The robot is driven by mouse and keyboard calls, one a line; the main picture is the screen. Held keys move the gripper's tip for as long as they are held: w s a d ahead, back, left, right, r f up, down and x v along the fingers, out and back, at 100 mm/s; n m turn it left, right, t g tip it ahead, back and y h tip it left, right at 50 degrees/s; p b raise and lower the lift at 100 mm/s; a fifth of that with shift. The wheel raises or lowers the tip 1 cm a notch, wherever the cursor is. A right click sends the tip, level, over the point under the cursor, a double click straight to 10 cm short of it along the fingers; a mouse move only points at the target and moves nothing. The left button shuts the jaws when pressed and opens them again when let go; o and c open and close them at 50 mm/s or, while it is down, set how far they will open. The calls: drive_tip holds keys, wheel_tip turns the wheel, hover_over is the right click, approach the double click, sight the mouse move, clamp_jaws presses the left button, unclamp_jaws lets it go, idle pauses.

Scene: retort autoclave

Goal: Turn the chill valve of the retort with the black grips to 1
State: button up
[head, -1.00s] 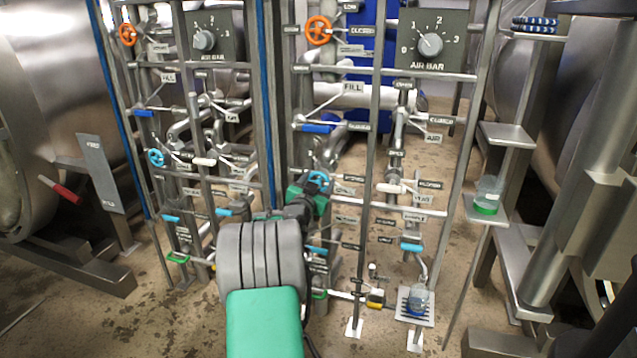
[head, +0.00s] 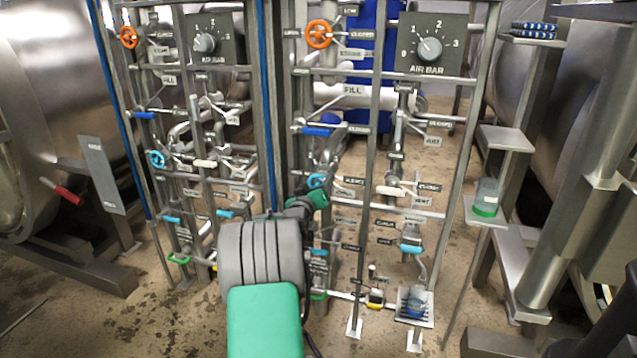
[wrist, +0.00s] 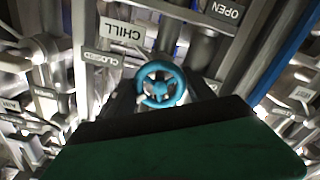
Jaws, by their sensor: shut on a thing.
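The light-blue chill valve handwheel (wrist: 160,84) sits in the middle of the wrist view, below the CHILL plate (wrist: 122,32). A CLOSED plate (wrist: 102,58) is beside it and an OPEN plate (wrist: 224,10) is at the upper right. In the head view the wheel (head: 316,181) is on the right-hand pipe panel, partly hidden by my gripper (head: 315,188). My gripper (wrist: 160,98) is shut on the wheel, its dark fingers on either side of it. I cannot make out any number or pointer at this wheel.
A second panel with another light-blue wheel (head: 156,159) stands to the left. An orange wheel (head: 319,33) and an AIR BAR dial (head: 430,48) are above. A white lever (head: 391,190) and a blue lever (head: 318,131) are close by. A red grip (head: 68,195) shows on the left vessel.

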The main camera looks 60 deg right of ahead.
drive_tip(key=shift+n+p, duration=0.5)
drive_tip(key=shift+n, duration=1.1)
drive_tip(key=o, duration=1.4)
drive_tip(key=shift+c, duration=0.2)
drive_tip(key=shift+a, duration=0.1)
drive_tip(key=s+a+p, duration=0.1)
drive_tip(key=a, duration=0.6)
drive_tip(key=shift+a, duration=0.25)
drive_tip(key=shift+s, duration=0.1)
